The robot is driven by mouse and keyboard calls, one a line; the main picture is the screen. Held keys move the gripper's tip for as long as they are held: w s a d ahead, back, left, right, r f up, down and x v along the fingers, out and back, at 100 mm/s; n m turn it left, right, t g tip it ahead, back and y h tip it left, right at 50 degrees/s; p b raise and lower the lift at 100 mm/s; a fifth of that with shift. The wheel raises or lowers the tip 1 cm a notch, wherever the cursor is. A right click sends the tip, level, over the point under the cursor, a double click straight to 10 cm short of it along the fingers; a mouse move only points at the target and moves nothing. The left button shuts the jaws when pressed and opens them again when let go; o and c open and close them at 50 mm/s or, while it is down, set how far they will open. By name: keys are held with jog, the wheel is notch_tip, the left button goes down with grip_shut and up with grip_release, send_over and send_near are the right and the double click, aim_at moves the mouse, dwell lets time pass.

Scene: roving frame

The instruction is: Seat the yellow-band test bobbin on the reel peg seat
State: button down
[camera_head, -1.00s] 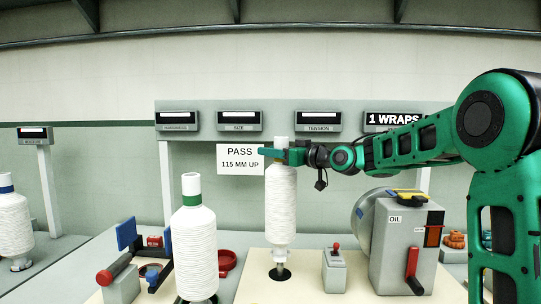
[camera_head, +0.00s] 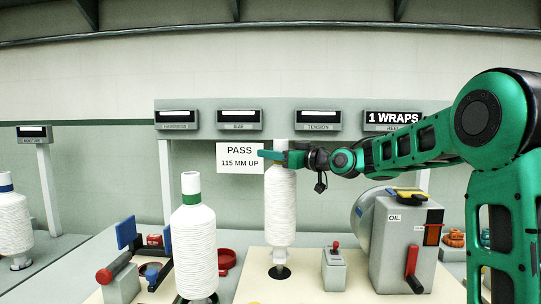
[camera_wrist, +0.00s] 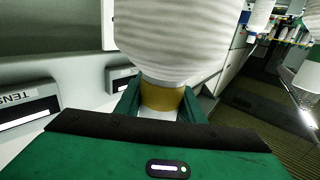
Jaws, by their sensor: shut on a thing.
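The yellow-band bobbin (camera_head: 280,208), wound with white yarn, stands upright in the middle of the head view. My gripper (camera_head: 276,156) is shut around its narrow top neck. In the wrist view the yellow band (camera_wrist: 160,97) shows between the green fingers, with the white yarn above it in the picture. The bobbin's narrow lower end is over a dark round seat (camera_head: 279,272) on the pale board. I cannot tell whether the bobbin's end rests fully on the seat; the peg itself is largely hidden by the bobbin.
A green-band bobbin (camera_head: 194,245) stands close on the left. A small grey switch box (camera_head: 334,272) and the larger grey OIL machine (camera_head: 402,246) with a red handle stand on the right. A red ring dish (camera_head: 226,259) lies between the bobbins. A PASS sign (camera_head: 240,157) hangs behind.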

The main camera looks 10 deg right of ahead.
aim_at(293, 176)
jog(key=shift+f, duration=1.1)
dwell(0.5)
jog(key=shift+f, duration=1.65)
dwell(0.8)
jog(key=shift+c, duration=2.3)
grip_release()
jog(key=shift+f, duration=0.1)
jog(key=shift+s+d, duration=0.1)
jog(key=v, duration=1)
jog(key=shift+s+d, duration=0.1)
jog(key=shift+s, duration=0.05)
jog(key=shift+f, duration=0.1)
